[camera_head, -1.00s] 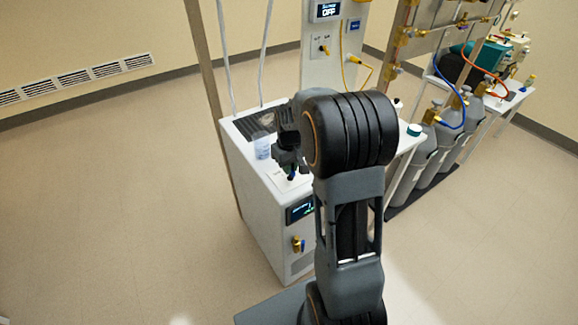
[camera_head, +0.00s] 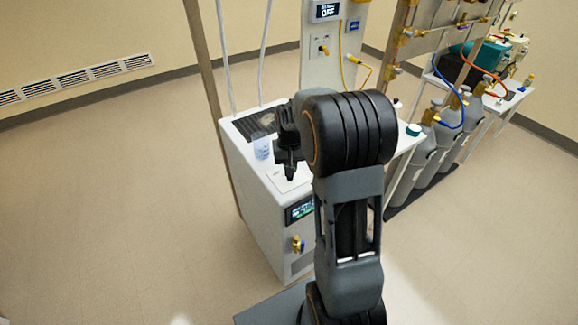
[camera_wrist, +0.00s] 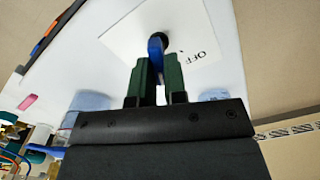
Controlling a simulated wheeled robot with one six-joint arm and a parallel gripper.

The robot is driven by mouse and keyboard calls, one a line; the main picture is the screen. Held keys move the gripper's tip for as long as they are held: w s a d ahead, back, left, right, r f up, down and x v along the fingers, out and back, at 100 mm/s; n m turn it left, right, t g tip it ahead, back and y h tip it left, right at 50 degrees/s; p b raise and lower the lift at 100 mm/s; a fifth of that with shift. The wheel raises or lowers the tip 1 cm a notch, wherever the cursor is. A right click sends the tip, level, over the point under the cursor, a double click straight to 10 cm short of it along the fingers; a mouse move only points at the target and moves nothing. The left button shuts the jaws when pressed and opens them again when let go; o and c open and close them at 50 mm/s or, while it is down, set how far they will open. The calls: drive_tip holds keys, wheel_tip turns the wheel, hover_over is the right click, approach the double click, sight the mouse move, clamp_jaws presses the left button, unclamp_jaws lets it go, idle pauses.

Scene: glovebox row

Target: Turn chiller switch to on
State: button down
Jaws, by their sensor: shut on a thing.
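The chiller (camera_head: 255,205) is a white cabinet left of centre in the head view, with a dark lit display (camera_head: 300,210) on its front. Its switch (camera_wrist: 155,46) shows in the wrist view as a blue lever on a dark round hub, on a white plate (camera_wrist: 120,38). The word OFF is printed on the plate to the right of the lever. My gripper (camera_wrist: 157,72) has green finger pads, one on each side of the lever, and is shut on it. In the head view my gripper (camera_head: 290,174) points down at the chiller top and hides the switch.
A white panel (camera_head: 318,65) behind has a display reading OFF. Gas cylinders (camera_head: 412,170) stand at the right. The floor at the left is clear.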

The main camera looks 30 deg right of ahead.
drive_tip(key=shift+m, duration=0.9)
drive_tip(key=c, duration=1.2)
unclamp_jaws()
drive_tip(key=shift+o, duration=0.2)
wheel_tip(320, 180, up, 14)
drive_tip(key=shift+f, duration=0.1)
